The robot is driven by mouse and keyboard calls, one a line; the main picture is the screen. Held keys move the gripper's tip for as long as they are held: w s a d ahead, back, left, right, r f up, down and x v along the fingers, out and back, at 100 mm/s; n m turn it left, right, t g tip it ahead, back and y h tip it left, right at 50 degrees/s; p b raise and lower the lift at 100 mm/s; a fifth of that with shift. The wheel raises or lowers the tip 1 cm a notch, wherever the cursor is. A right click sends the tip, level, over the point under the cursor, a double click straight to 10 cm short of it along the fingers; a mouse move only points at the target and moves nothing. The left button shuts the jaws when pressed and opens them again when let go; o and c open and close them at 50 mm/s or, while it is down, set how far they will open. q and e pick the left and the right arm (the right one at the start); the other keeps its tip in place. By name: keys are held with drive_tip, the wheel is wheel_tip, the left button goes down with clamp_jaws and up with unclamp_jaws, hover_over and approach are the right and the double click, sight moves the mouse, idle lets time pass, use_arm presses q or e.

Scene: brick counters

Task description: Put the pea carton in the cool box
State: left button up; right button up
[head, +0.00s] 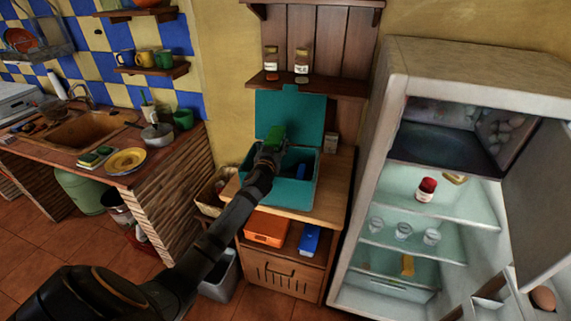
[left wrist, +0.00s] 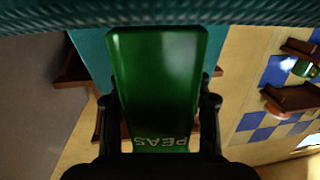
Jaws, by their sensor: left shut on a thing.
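The green pea carton (left wrist: 158,80) fills the middle of the left wrist view, with "PEAS" printed upside down on it. My left gripper (left wrist: 160,112) is shut on it, one finger on each side. In the head view the carton (head: 276,133) shows at the end of my left arm, over the cool box. The teal cool box (head: 300,193) stands on a wooden cabinet, its lid (head: 290,108) open and upright at the back. A blue item (head: 301,171) lies inside it. I cannot tell how far the carton is above the box floor. My right gripper is out of view.
An open fridge (head: 372,190) stands to the right, its door swung out. A shelf (head: 335,88) with two jars is above the cool box. A small carton (head: 331,142) stands on the cabinet's back right. A sink counter (head: 125,176) is to the left.

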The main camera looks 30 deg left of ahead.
use_arm(q)
drive_tip(key=shift+r, duration=0.1)
drive_tip(key=o, duration=1.5)
drive_tip(key=shift+s, duration=0.1)
drive_tip(key=v, duration=1.2)
